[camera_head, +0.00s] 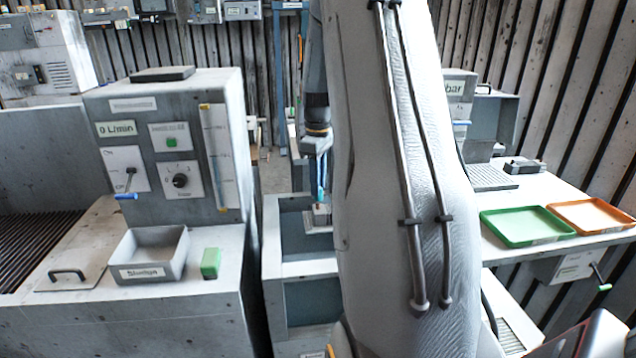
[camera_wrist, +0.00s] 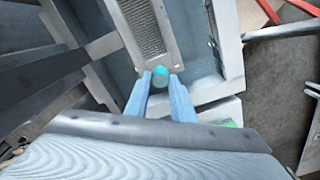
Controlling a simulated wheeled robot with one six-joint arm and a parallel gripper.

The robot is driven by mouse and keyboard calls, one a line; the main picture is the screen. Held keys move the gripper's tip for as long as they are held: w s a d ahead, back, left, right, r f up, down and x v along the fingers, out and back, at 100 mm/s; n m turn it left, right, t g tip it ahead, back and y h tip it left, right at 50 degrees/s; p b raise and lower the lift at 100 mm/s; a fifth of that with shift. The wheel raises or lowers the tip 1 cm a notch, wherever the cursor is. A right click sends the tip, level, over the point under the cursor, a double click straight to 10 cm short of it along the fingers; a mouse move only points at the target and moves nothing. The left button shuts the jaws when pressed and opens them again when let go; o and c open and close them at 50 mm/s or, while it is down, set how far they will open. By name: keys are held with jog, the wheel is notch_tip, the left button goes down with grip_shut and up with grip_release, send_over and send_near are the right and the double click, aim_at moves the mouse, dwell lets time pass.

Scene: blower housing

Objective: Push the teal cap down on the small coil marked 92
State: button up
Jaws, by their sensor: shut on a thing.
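The teal cap (camera_wrist: 160,79) sits between the two blue fingertips of my gripper (camera_wrist: 160,84) in the wrist view. My gripper is shut on it. A pale metal part with a ribbed or meshed inset (camera_wrist: 147,30) lies just beyond the cap; I cannot tell whether the cap touches it. In the head view my gripper (camera_head: 320,186) points down at a small pale block (camera_head: 321,215) inside the grey bench. My arm covers much of this area. No mark 92 is legible, and I cannot make out the coil for certain.
The grey bench compartment walls (camera_head: 294,270) stand close around my gripper. To the left are a control cabinet (camera_head: 140,150), a grey tray (camera_head: 150,255) and a green block (camera_head: 210,263). A green tray (camera_head: 522,227) and an orange tray (camera_head: 592,216) lie on the right table.

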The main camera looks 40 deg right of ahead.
jog(key=shift+f, duration=0.15)
jog(key=shift+f, duration=0.6)
jog(key=shift+f, duration=0.15)
jog(key=shift+f, duration=0.35)
jog(key=shift+f, duration=0.4)
dwell(1.1)
jog(key=o, duration=1.1)
